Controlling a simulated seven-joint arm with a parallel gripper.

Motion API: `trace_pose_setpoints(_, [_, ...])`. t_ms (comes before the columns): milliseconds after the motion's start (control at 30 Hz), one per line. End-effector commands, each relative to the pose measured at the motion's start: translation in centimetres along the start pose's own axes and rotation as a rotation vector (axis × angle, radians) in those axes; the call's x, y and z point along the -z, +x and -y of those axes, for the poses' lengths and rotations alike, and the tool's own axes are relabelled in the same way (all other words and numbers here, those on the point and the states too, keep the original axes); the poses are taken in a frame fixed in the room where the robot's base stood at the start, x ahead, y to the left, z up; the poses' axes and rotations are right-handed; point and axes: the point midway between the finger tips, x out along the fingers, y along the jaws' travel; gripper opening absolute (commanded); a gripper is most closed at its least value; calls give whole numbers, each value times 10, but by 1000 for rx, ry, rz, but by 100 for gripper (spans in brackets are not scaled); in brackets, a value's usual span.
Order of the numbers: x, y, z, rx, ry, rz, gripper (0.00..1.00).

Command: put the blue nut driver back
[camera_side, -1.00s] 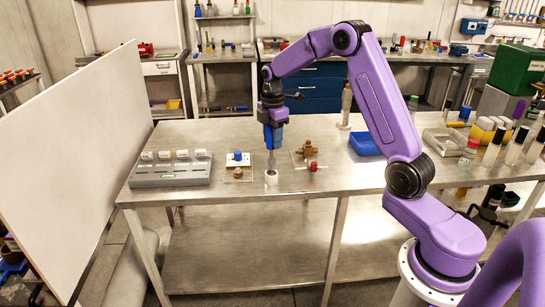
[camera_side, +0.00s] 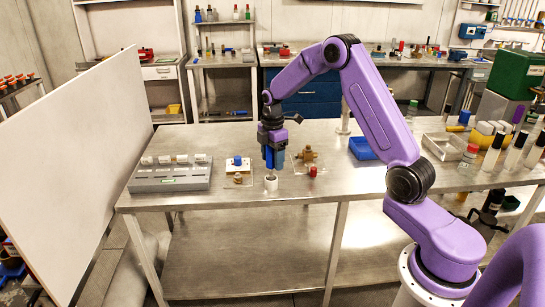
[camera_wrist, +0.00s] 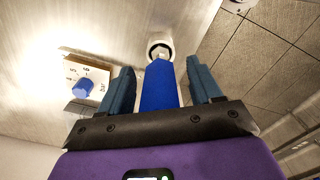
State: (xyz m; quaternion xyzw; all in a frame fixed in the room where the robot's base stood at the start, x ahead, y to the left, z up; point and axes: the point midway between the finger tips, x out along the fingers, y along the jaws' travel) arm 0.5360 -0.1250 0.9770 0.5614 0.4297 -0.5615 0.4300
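The blue nut driver (camera_wrist: 160,88) is upright in the wrist view, its handle between my two fingers. Its lower end is at a white round holder (camera_wrist: 160,47); the shaft is hidden. My gripper (camera_wrist: 160,70) is open, with a visible gap on each side of the handle. In the side view my gripper (camera_side: 274,167) points down around the handle, just above the white holder (camera_side: 271,183) near the table's front edge. The handle there is hard to separate from the fingers.
A plate with a blue knob (camera_side: 237,161) and a brass fitting are left of the holder. A grey rack (camera_side: 170,180) stands further left. A brass valve with a red part (camera_side: 312,171) is close on the right. A blue bin (camera_side: 362,148) is further right.

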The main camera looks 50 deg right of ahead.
Motion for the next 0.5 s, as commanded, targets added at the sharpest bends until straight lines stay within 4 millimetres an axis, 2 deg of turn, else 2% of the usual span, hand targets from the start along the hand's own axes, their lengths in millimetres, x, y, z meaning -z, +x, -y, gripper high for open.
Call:
trace_pose_setpoints(333, [0,-4,0,-1,0,0,63])
trace_pose_setpoints(500, [0,-25,-1,-5,1,-1,63])
